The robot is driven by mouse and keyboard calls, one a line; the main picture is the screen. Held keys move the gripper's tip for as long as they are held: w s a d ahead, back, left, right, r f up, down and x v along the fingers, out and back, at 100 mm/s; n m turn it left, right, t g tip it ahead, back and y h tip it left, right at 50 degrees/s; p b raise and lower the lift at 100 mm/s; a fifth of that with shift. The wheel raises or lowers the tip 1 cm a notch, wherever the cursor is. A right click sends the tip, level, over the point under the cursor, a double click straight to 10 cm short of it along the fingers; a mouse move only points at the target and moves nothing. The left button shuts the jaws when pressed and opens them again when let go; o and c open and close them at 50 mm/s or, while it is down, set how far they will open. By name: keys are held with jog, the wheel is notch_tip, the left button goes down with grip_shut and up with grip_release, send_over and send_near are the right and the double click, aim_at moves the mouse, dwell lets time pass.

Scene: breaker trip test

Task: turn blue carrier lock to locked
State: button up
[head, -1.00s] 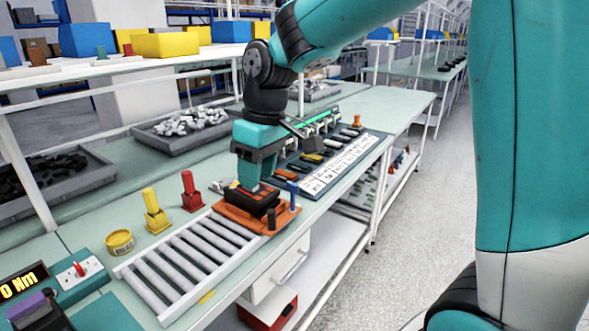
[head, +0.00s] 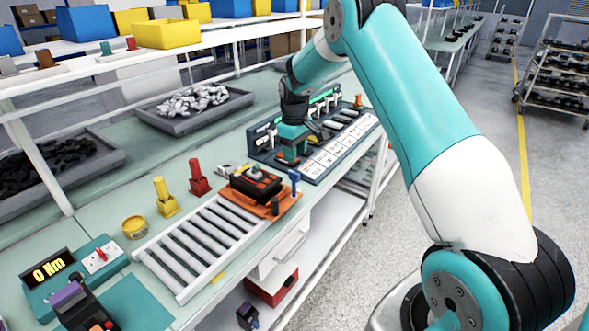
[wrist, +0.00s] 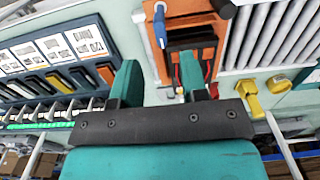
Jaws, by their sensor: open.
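The orange carrier (head: 287,203) sits at the far end of the roller track and holds a black breaker (head: 256,184). The blue carrier lock (head: 294,180) is a small blue lever at the carrier's right edge. It also shows in the wrist view (wrist: 160,27), at the top. My gripper (head: 289,160) is behind the carrier, by the near-left end of the slotted panel, apart from the lock. In the wrist view my gripper (wrist: 158,82) has its two teal fingers spread with nothing held between them. I cannot tell the lock's marking.
The slotted panel (head: 318,163) with white label cards lies right of the carrier. Red (head: 198,180) and yellow (head: 164,198) upright pieces stand left of the track. Grey bins are at the back.

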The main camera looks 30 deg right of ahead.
aim_at(295, 173)
notch_tip(295, 173, down, 8)
jog(key=shift+r+p, duration=0.15)
jog(key=shift+p, duration=0.8)
grip_shut()
